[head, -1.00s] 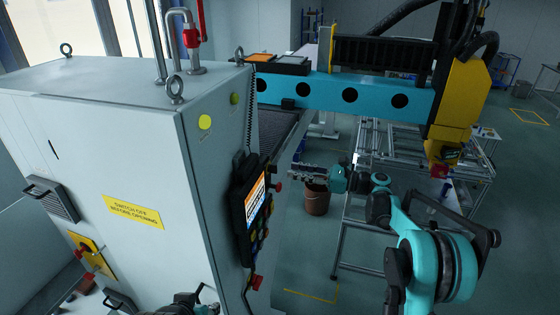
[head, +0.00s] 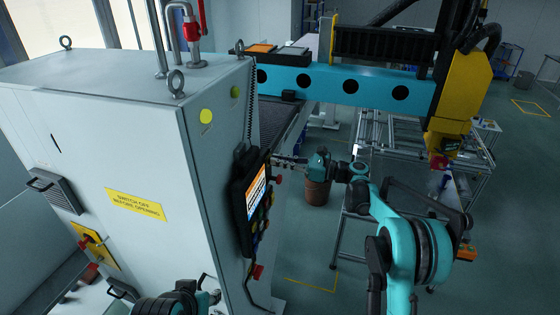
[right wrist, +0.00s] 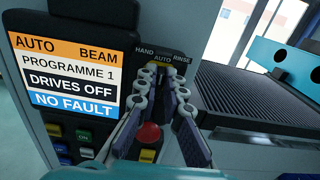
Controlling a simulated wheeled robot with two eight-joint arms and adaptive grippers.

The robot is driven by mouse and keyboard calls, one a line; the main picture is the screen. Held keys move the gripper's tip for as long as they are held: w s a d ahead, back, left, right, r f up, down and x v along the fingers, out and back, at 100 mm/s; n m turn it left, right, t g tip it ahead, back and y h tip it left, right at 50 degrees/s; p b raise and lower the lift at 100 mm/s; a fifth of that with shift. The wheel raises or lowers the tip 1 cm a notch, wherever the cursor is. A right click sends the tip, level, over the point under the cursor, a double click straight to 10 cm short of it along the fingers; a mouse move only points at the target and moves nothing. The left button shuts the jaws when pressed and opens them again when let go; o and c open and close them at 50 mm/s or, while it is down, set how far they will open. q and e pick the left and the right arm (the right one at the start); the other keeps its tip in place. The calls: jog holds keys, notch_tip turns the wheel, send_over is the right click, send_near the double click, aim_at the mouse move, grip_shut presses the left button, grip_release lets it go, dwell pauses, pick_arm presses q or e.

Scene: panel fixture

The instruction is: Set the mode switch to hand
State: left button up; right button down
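The mode switch (right wrist: 157,66) is at the top right of the control panel in the right wrist view, under the labels HAND, AUTO and RINSE. Its knob is mostly hidden behind my fingertips, so its pointing is unclear. The panel screen (right wrist: 66,75) reads AUTO, and it also shows in the head view (head: 256,192). My right gripper (right wrist: 161,76) has its fingers apart, with the tips in front of the switch; contact is unclear. In the head view the right gripper (head: 288,160) is beside the panel's upper right edge. My left gripper (head: 210,288) is partly visible low beside the cabinet.
A red button (right wrist: 149,133) lies below the switch, between my right fingers in the picture. Coloured push buttons (right wrist: 84,137) sit under the screen. The grey cabinet (head: 100,130) fills the left. A ribbed conveyor bed (right wrist: 255,95) runs behind the panel. A brown bin (head: 317,192) stands beyond.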

jog(key=shift+f+n+b, duration=0.1)
jog(key=shift+n+b, duration=0.8)
jog(key=shift+b, duration=0.05)
jog(key=shift+s+a+n+b, duration=0.1)
jog(key=shift+s+n+b, duration=0.05)
jog(key=shift+n+b, duration=0.95)
jog(key=n+b, duration=0.2)
jog(key=n, duration=0.2)
jog(key=shift+s+n, duration=0.15)
jog(key=shift+n, duration=0.25)
jog(key=shift+b, duration=0.3)
jog(key=c, duration=1.6)
grip_release()
jog(key=shift+a, duration=0.1)
jog(key=shift+c, duration=0.2)
